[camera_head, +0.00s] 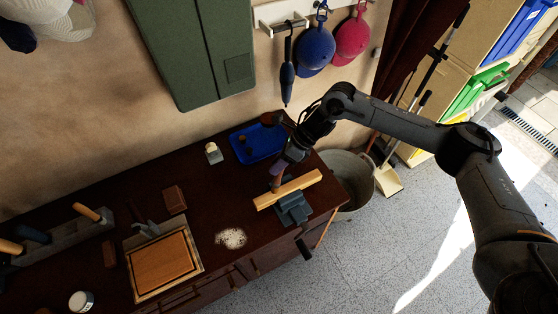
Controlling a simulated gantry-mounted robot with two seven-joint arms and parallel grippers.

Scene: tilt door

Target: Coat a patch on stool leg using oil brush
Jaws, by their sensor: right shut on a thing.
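The stool leg (302,184) is a pale wooden bar lying slanted across a blue-grey vise (293,207) at the right end of the dark workbench. I cannot tell whether the bristles touch the wood. The oiled patch cannot be made out. My left gripper is not in view.
A blue tray (268,152) with small items sits behind the leg. A white-topped block (213,153), a pale spill of grains (231,239) and a framed wooden board (160,266) lie left on the bench (215,205). A grey bin (350,175) stands right of the bench.

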